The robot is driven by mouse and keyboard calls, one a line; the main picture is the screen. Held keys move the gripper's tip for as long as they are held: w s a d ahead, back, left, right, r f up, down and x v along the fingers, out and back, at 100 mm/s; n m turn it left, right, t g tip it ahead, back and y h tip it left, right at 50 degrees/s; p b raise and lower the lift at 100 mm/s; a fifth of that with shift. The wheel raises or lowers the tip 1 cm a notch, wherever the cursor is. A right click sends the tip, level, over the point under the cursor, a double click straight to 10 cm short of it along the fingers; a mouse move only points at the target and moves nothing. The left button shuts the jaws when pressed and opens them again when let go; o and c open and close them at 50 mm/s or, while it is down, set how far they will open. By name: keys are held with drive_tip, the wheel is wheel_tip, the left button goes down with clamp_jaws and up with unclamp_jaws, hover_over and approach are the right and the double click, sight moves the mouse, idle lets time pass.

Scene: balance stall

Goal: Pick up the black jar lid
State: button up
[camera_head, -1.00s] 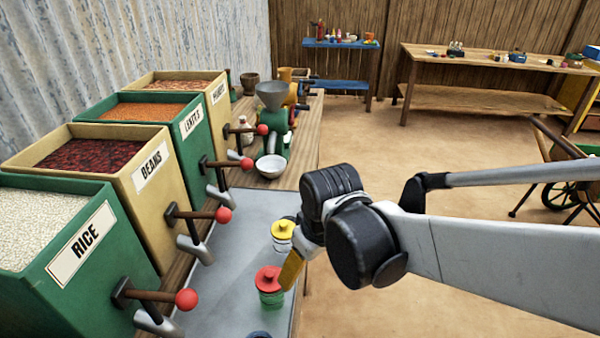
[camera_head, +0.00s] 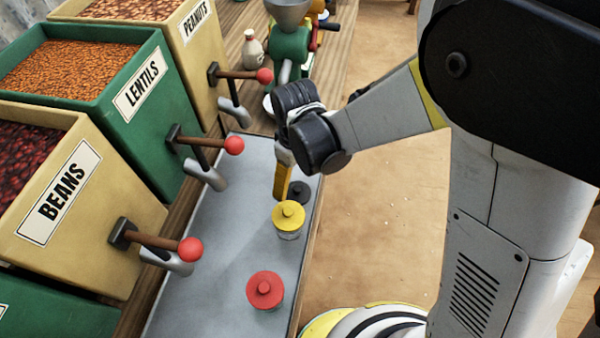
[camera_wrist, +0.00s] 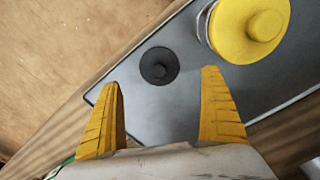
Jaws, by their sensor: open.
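The black jar lid (camera_head: 298,191) is a small round disc with a knob. It lies on the grey metal counter top, just behind the yellow-lidded jar (camera_head: 289,217). In the wrist view the black lid (camera_wrist: 159,65) is ahead of my fingertips, between their lines and nearer the left one. My gripper (camera_head: 281,196) points down beside the black lid, at its left in the head view. In the wrist view my gripper (camera_wrist: 160,77) has its two yellow fingers wide apart with nothing between them. The yellow lid (camera_wrist: 249,27) shows at the upper right there.
A red-lidded jar (camera_head: 265,290) stands nearer on the grey tray (camera_head: 205,270). Bins of beans (camera_head: 95,185) and lentils (camera_head: 120,90) line the left, their red-knobbed levers (camera_head: 190,249) reaching over the tray. A green grinder (camera_head: 290,50) stands behind.

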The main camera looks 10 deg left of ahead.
sight(298, 188)
wheel_tip(298, 188, down, 6)
drive_tip(key=b, duration=0.3)
drive_tip(key=shift+d+f, duration=0.1)
drive_tip(key=shift+f, duration=0.1)
drive_tip(key=shift+r, duration=0.1)
drive_tip(key=c, duration=0.9)
